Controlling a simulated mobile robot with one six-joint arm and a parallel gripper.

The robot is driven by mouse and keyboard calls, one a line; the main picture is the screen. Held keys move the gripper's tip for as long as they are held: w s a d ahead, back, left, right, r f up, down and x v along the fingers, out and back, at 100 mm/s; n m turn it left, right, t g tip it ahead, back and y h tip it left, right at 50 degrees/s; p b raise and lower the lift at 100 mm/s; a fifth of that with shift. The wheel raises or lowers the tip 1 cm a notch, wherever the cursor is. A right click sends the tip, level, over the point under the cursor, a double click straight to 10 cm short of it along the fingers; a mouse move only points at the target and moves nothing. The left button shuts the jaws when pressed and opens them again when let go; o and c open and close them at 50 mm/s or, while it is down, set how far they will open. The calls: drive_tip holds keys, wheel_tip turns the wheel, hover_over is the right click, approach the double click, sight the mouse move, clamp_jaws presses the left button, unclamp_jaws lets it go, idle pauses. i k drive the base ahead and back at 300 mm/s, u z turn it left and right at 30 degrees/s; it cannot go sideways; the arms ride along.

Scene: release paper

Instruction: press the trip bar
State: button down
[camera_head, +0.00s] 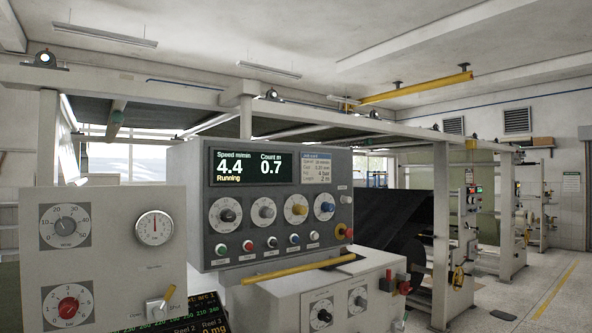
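A yellow bar (298,268) runs across just below the grey control panel (190,205), rising slightly to the right. Another, longer yellow bar (418,87) hangs high near the ceiling, right of centre. No label shows which of them is the trip bar. The panel's display (250,166) reads speed 4.4 m/min, Running, and count 0.7 m. My gripper is not in view, so its place relative to either bar does not show.
A light grey cabinet (105,285) with dials stands close at left. Below the panel is a housing (270,303) with knobs and a red block (387,284). Machine frames (441,230) stand to the right. Open floor (545,300) lies at far right.

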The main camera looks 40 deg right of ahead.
sight(260, 278)
drive_tip(key=z, duration=0.75)
drive_tip(key=k, duration=0.95)
drive_tip(key=u, duration=0.05)
drive_tip(key=i, duration=0.9)
